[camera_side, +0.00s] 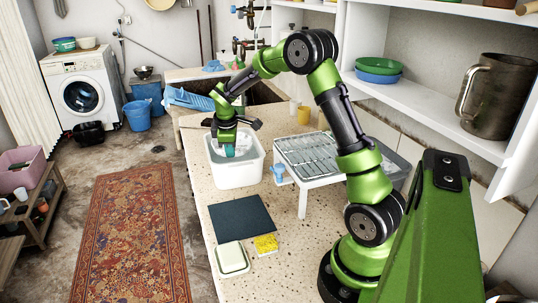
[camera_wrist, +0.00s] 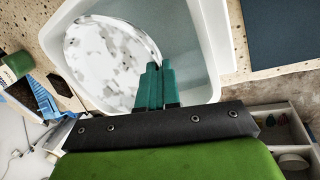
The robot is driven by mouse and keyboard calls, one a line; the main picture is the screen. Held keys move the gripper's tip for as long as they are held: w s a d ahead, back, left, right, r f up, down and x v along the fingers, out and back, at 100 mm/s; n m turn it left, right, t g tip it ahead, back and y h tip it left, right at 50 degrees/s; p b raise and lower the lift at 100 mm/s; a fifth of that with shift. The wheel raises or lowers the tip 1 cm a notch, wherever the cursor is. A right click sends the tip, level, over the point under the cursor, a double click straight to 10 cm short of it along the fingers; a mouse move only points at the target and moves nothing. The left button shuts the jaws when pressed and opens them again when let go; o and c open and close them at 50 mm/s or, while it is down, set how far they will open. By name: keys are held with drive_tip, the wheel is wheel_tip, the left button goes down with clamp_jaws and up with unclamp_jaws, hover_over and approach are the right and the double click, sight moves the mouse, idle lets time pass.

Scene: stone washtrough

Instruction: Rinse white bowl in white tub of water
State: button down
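The white tub (camera_side: 236,171) stands on the speckled counter; in the wrist view its wall (camera_wrist: 214,40) frames bluish-grey water. The white bowl (camera_wrist: 105,50), with grey blotches on its inside, is in the tub. My gripper (camera_side: 229,151) points down into the tub. In the wrist view its teal fingers (camera_wrist: 155,68) are close together at the bowl's right rim, and the rim runs in between the tips. The gripper appears shut on this rim. In the side view the bowl is mostly hidden by the tub wall and gripper.
In front lie a dark mat (camera_side: 241,218), a yellow sponge (camera_side: 266,244) and a white soap dish (camera_side: 232,258). The stone trough (camera_side: 262,92) is behind.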

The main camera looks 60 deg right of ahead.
drive_tip(key=shift+f, duration=2.2)
wheel_tip(320, 180, up, 9)
idle(0.4)
idle(0.7)
drive_tip(key=shift+r, duration=1.95)
